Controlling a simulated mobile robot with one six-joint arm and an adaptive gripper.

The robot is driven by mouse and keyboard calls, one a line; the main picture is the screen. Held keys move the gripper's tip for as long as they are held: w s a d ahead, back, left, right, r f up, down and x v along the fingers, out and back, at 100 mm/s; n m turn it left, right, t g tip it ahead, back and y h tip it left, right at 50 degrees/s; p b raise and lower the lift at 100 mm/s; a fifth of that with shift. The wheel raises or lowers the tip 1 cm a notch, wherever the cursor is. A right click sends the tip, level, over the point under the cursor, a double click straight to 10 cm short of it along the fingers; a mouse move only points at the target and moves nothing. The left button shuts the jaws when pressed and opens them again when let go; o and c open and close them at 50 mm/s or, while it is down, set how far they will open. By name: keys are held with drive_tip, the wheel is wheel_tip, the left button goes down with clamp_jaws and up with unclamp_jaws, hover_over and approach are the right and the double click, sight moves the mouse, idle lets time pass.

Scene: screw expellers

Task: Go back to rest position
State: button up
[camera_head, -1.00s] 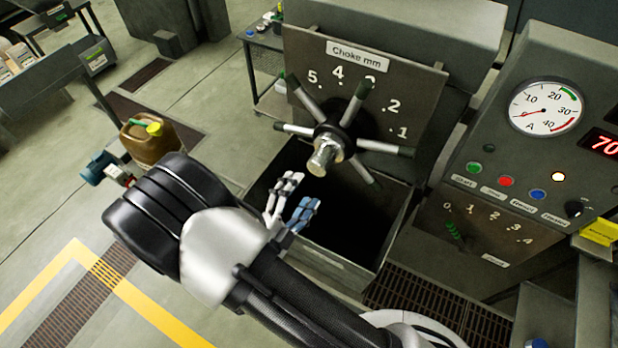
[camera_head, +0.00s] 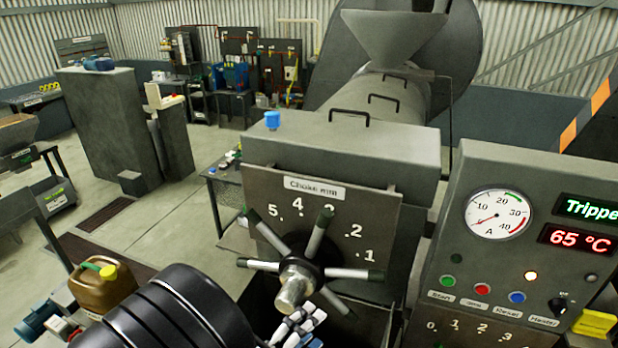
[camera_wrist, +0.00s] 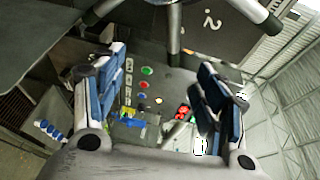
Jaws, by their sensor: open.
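My gripper (camera_wrist: 155,105) is open and empty in the wrist view, its two blue-padded fingers spread apart. In the head view my gripper (camera_head: 305,330) shows only in part at the bottom edge, just below the hub of the choke handwheel (camera_head: 298,285). I cannot tell whether it touches the wheel. Spokes of the wheel cross the top of the wrist view (camera_wrist: 175,35). My dark arm covers the lower left of the head view.
The choke plate (camera_head: 375,205) stands behind the wheel. The control panel (camera_head: 545,270) at right reads "Trippe" and 65 °C, with an amber light lit. A brown jerrycan (camera_head: 100,290) stands left of my arm. Open floor (camera_head: 175,215) lies at left behind it.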

drive_tip(key=s+d+m+g+b, duration=0.3)
drive_tip(key=d+m+g, duration=0.2)
drive_tip(key=d+m, duration=0.3)
drive_tip(key=s+d+m+g+b, duration=0.3)
drive_tip(key=d+m+g+b, duration=0.15)
drive_tip(key=d+m, duration=0.4)
drive_tip(key=s+f+m+t+y+b, duration=0.1)
drive_tip(key=s+m+y+b, duration=0.4)
drive_tip(key=m, duration=0.9)
drive_tip(key=s+a+f+m+y+b, duration=0.1)
drive_tip(key=s+f+m+y+b, duration=0.3)
drive_tip(key=m, duration=1.1)
drive_tip(key=s+y+b, duration=0.1)
drive_tip(key=y+b, duration=0.1)
drive_tip(key=shift+a+f+t+b, duration=0.2)
drive_tip(key=shift+a+t+b, duration=0.05)
drive_tip(key=shift+t+b, duration=0.15)
drive_tip(key=shift+d+m, duration=0.1)
drive_tip(key=shift+m, duration=0.25)
